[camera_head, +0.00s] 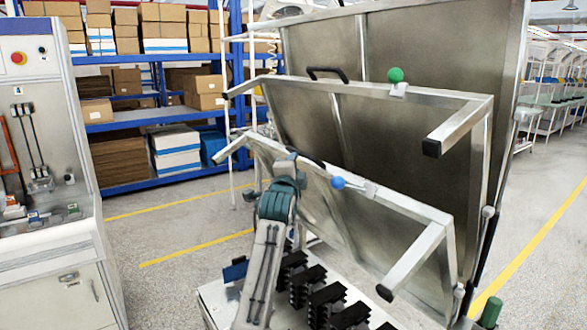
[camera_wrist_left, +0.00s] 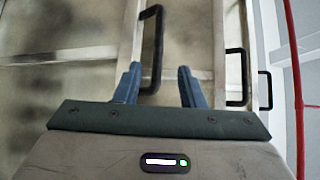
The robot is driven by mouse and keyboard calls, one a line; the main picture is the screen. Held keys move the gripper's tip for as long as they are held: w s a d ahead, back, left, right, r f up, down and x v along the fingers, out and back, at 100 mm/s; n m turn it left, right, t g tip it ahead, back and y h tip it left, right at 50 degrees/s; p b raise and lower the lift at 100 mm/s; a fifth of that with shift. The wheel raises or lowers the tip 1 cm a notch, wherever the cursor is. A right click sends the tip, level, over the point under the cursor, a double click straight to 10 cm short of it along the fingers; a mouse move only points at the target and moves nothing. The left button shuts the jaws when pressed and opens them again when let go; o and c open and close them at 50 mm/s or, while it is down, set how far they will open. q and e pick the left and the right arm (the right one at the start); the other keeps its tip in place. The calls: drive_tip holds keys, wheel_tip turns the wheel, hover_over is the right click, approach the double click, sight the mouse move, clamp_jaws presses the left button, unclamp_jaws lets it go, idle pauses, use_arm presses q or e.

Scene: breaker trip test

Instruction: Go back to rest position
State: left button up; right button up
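My left arm rises from the bottom centre of the head view, and its gripper (camera_head: 287,163) is at the upper left edge of the front metal panel (camera_head: 330,207). In the left wrist view, my left gripper's (camera_wrist_left: 158,78) two blue fingers are apart. A black handle (camera_wrist_left: 156,48) shows between or just beyond them; I cannot tell whether they touch it. The fingers are not closed on it. My right gripper is in neither view.
Tilted metal panels stand behind the front one: a middle panel (camera_head: 300,118) and a tall back panel (camera_head: 440,45). Black finned blocks (camera_head: 325,300) sit below. A test cabinet (camera_head: 35,270) stands at left, and blue shelving (camera_head: 150,115) behind. Floor between them is clear.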

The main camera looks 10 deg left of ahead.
use_arm(q)
drive_tip(key=s+a+f+n+g, duration=0.3)
drive_tip(key=s+f, duration=0.4)
drive_tip(key=f, duration=0.5)
drive_tip(key=s+a+f+n+g, duration=0.25)
drive_tip(key=s+f, duration=0.45)
drive_tip(key=f, duration=0.6)
drive_tip(key=s+a+f+n+g, duration=0.1)
drive_tip(key=s+f+n+g, duration=0.1)
drive_tip(key=s+f, duration=0.55)
drive_tip(key=s+a+f+n+g, duration=0.1)
drive_tip(key=s+f+n+g, duration=0.3)
drive_tip(key=s, duration=0.7)
drive_tip(key=s+f+n+g, duration=0.2)
drive_tip(key=s+f, duration=0.1)
drive_tip(key=s, duration=0.9)
drive_tip(key=s+f+n+g, duration=0.2)
drive_tip(key=s+f, duration=0.1)
drive_tip(key=s, duration=1)
wheel_tip(320, 180, down, 30)
drive_tip(key=a+g, duration=0.2)
drive_tip(key=a, duration=0.1)
drive_tip(key=s+f+b, duration=0.1)
drive_tip(key=s+f, duration=1.7)
drive_tip(key=f, duration=0.3)
drive_tip(key=shift+s+a+g+h, duration=0.15)
drive_tip(key=shift+a+g+h, duration=0.2)
drive_tip(key=shift+a, duration=0.1)
